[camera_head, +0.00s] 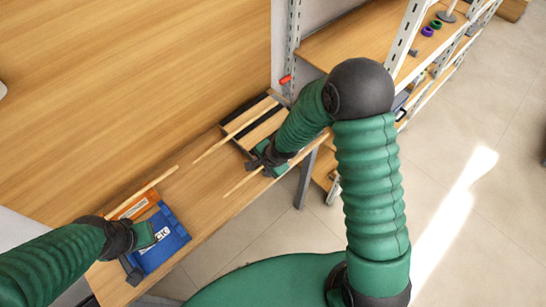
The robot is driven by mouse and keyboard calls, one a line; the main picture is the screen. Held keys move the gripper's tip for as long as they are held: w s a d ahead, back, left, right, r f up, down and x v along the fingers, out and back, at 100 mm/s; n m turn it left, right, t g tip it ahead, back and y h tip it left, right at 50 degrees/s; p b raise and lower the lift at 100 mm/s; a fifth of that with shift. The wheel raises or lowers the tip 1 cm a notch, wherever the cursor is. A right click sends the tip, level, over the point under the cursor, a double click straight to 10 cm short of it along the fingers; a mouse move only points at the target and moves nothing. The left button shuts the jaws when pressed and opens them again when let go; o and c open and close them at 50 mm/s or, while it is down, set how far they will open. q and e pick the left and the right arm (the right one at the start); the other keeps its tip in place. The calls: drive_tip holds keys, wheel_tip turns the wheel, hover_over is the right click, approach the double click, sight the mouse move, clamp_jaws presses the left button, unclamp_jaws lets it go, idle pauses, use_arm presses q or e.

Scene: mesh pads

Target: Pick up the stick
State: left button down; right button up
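Several light wooden sticks lie on the wooden bench. One stick (240,186) runs under or through my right gripper (263,164), showing on both sides of it. A second stick (225,140) runs diagonally to the left of that gripper, up to the black tray. A third stick (148,188) lies farther left, by the orange and blue boxes. The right fingertips are small and partly hidden, so I cannot tell whether they close on the stick. My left gripper (139,254) is over the blue box (172,239), and its opening is unclear.
A black tray (233,112) with wooden pieces stands at the bench's back, partly behind my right arm. An orange box (137,205) lies beside the blue one. Shelves with metal uprights (404,38) stand at the right.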

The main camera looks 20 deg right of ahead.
drive_tip(key=c, duration=0.4)
drive_tip(key=shift+s+r, duration=0.1)
drive_tip(key=c, duration=0.4)
clamp_jaws()
drive_tip(key=shift+r, duration=0.1)
drive_tip(key=shift+r+p, duration=0.3)
drive_tip(key=shift+p, duration=0.1)
drive_tip(key=s+a+r+p, duration=0.1)
drive_tip(key=s+r+p, duration=0.1)
drive_tip(key=s+p, duration=0.4)
drive_tip(key=s+a+r+p, duration=0.1)
drive_tip(key=s+r+p, duration=0.1)
drive_tip(key=s+p, duration=0.5)
drive_tip(key=s, duration=0.2)
drive_tip(key=shift+s+a, duration=0.4)
